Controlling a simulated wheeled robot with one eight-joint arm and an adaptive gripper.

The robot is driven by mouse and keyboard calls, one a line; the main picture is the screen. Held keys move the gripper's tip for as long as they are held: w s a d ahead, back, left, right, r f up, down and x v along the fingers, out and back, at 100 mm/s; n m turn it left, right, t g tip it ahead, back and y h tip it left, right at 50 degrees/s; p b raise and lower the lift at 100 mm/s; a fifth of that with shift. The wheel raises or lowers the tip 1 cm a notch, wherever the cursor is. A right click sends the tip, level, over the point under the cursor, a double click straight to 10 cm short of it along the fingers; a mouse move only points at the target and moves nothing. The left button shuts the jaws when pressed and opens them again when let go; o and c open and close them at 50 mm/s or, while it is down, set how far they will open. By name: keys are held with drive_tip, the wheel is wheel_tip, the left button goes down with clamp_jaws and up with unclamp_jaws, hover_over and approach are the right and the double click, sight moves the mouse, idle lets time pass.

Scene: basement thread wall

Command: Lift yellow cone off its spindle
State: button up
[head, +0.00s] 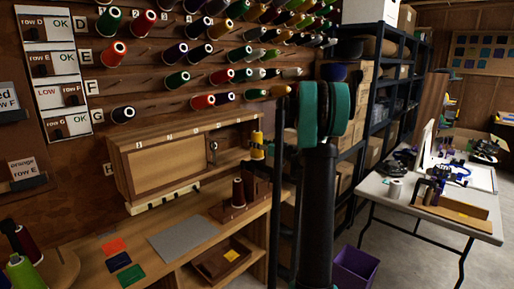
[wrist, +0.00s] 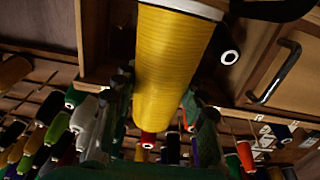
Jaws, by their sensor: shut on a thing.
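The yellow cone (wrist: 172,70) fills the upper middle of the wrist view, its pale-rimmed end at the top edge. My gripper (wrist: 160,100) has a dark finger on each side of it and is shut on it. In the head view the yellow cone (head: 257,144) shows small and upright at the right end of the wooden cabinet, with a dark band across it. My arm hides most of the gripper there. I cannot see a spindle under the cone, nor tell whether it is touching a support.
Rows of thread cones (head: 178,80) stick out from the wall at upper left. A wooden cabinet (head: 160,170) hangs above a bench (head: 100,250) with colored cards and a small tray (head: 222,258). A cluttered table (head: 400,195) is right.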

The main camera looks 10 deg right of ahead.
sight(261, 135)
drive_tip(key=shift+r, duration=0.15)
drive_tip(key=shift+r, duration=1.85)
